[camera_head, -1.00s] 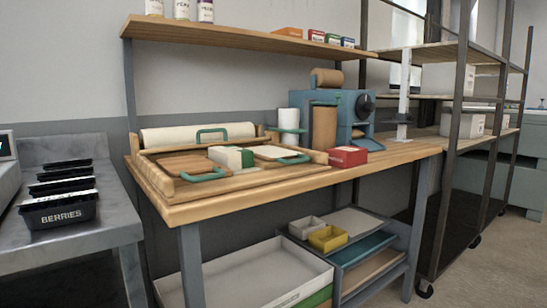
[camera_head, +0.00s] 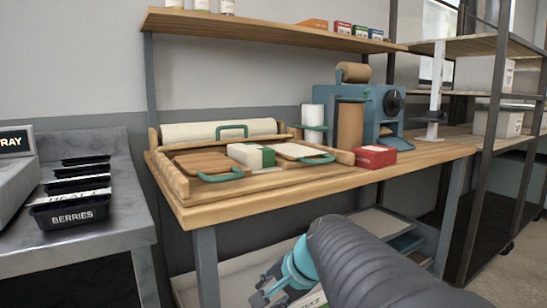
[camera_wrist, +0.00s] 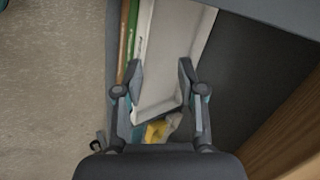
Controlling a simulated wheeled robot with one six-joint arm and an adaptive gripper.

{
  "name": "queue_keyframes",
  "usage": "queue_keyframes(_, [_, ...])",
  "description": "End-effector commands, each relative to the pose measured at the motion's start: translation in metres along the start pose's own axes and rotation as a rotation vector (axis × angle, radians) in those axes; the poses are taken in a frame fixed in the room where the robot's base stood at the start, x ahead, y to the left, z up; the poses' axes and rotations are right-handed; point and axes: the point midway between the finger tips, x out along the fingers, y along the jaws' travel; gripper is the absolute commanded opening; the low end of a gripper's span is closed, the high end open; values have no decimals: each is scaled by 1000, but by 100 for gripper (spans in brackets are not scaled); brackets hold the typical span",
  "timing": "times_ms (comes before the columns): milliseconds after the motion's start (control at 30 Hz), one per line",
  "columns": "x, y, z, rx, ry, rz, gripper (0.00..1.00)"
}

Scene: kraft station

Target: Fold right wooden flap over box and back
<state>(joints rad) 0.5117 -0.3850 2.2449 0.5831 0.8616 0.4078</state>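The wooden folding jig (camera_head: 172,183) lies on the bench top. A white and green box (camera_head: 244,155) sits in its middle. The right flap (camera_head: 298,150), with a green handle (camera_head: 314,160), lies out flat to the right of the box. The left flap (camera_head: 203,162), with a like handle, lies on the other side. My gripper (camera_head: 270,285) is low in front of the bench, below its top and apart from the flap, partly cut off by the picture's edge. In the wrist view my gripper (camera_wrist: 160,72) has its fingers apart with nothing between them.
A red box (camera_head: 375,157) and a teal machine (camera_head: 365,105) stand right of the jig. A shelf (camera_head: 265,33) hangs above. Berry trays (camera_head: 68,211) sit on the metal counter at left. The wrist view shows the lower shelf's white tray (camera_wrist: 160,50).

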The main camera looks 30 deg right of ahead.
Motion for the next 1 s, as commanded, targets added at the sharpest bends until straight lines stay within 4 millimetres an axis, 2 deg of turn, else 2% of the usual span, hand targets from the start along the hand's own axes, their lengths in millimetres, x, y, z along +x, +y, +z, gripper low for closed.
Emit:
queue_keyframes(33, [-3,-6,-32,147,23,-36,39])
queue_keyframes(167, [-15,-16,-107,525,64,-164,39])
queue_keyframes(300, [-43,-25,-187,1009,11,-378,39])
queue_keyframes(400, [-75,-39,-226,1309,-125,-542,39])
queue_keyframes(600, [-137,-58,-270,1655,-430,-757,39])
queue_keyframes(733, [-167,-63,-285,1757,-579,-827,39])
queue_keyframes(867, [-181,-67,-290,1798,-655,-853,39])
queue_keyframes(1000, [-177,-76,-294,1803,-668,-855,39])
